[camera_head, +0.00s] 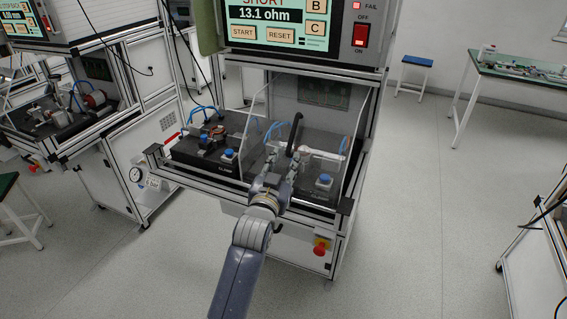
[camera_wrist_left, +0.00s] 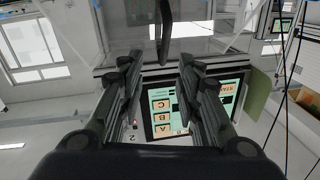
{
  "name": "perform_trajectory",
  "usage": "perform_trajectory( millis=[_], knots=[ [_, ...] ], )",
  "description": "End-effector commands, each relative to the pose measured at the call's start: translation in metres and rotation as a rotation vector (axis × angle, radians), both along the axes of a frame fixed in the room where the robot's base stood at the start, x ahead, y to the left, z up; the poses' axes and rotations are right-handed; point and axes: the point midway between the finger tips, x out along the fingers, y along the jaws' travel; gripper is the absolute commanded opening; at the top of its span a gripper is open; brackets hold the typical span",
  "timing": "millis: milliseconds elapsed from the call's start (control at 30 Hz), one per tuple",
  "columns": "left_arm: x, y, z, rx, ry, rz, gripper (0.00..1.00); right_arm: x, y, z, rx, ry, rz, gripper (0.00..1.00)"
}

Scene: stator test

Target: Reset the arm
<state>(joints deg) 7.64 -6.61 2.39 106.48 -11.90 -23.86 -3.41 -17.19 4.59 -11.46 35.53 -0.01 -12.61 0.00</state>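My left gripper (camera_head: 283,162) is at the front of the test station, its arm coming up from the bottom of the head view. In the left wrist view its two fingers (camera_wrist_left: 157,62) are spread apart with nothing between the pads. A black curved handle (camera_head: 296,130) on the clear cover (camera_head: 257,105) stands just past the fingertips. In the left wrist view the handle (camera_wrist_left: 166,22) lies beyond the gap between the fingers; I cannot tell whether they touch it. My right gripper is in neither view.
The station screen (camera_head: 280,22) reads 13.1 ohm, and the FAIL lamp is lit. Blue buttons (camera_head: 228,154) (camera_head: 323,179) sit on the fixture deck, with a red stop button (camera_head: 320,246) below. Another station (camera_head: 66,113) stands left. Open floor (camera_head: 430,220) lies right.

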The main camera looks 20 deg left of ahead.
Motion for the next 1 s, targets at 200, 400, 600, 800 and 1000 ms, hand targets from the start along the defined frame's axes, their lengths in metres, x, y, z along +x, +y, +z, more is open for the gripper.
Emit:
perform_trajectory(
  millis=[200, 400, 600, 800, 1000],
  knots=[
    [0.0, 0.0, 0.0, 0.0, 0.0, 0.0, 0.32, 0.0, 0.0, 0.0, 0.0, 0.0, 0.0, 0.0],
    [0.001, -0.003, -0.019, -0.002, 0.032, -0.009, 0.32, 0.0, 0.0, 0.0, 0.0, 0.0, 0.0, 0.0],
    [-0.009, -0.023, -0.133, -0.005, 0.224, -0.063, 0.32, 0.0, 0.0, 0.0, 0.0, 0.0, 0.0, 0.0],
    [-0.057, -0.042, -0.279, -0.014, 0.476, -0.118, 0.32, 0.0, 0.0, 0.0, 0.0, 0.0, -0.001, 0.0],
    [-0.142, -0.05, -0.408, -0.023, 0.721, -0.154, 0.32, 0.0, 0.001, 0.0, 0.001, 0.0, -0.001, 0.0]
  ],
)
